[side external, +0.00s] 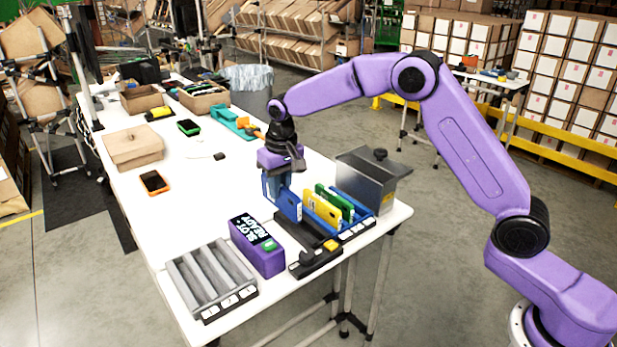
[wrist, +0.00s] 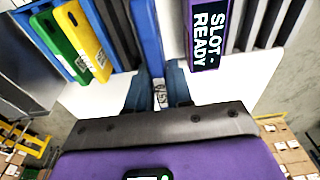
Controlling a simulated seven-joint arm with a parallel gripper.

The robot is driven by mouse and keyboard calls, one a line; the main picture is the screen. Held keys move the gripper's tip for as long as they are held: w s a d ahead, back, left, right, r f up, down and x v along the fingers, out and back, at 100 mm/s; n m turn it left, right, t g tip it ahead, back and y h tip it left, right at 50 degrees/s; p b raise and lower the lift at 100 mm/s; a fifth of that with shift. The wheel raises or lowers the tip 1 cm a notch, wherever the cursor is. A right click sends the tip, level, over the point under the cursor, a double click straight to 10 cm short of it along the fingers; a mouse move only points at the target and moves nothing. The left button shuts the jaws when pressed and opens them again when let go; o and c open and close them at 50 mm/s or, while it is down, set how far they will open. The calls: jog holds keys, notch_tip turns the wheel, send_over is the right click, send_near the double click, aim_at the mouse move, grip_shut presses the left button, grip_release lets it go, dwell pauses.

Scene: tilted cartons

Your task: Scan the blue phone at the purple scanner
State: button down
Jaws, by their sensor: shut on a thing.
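The blue phone (side external: 289,205) stands upright in my gripper (side external: 277,186), left of the yellow and green phones. In the wrist view the blue phone (wrist: 147,35) lies between my gripper's fingers (wrist: 158,92), which are shut on it. Its lower edge is near a black base; I cannot tell whether they touch. The purple scanner (side external: 257,248) stands on the white table in front of and left of the phone, apart from it. In the wrist view the scanner (wrist: 207,30) shows "SLOT - READY" on its screen.
A yellow phone (side external: 322,210) and green phone (side external: 342,201) stand in a blue rack (side external: 358,232). A grey metal box (side external: 372,180) is behind them. A black unit with a yellow button (side external: 317,258) and a grey slotted tray (side external: 210,280) flank the scanner.

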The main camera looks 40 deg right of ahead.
jog(key=shift+w+a+f, duration=0.1)
jog(key=shift+a+f, duration=0.1)
jog(key=shift+a, duration=0.15)
jog(key=shift+f, duration=4.35)
jog(key=shift+r, duration=3.05)
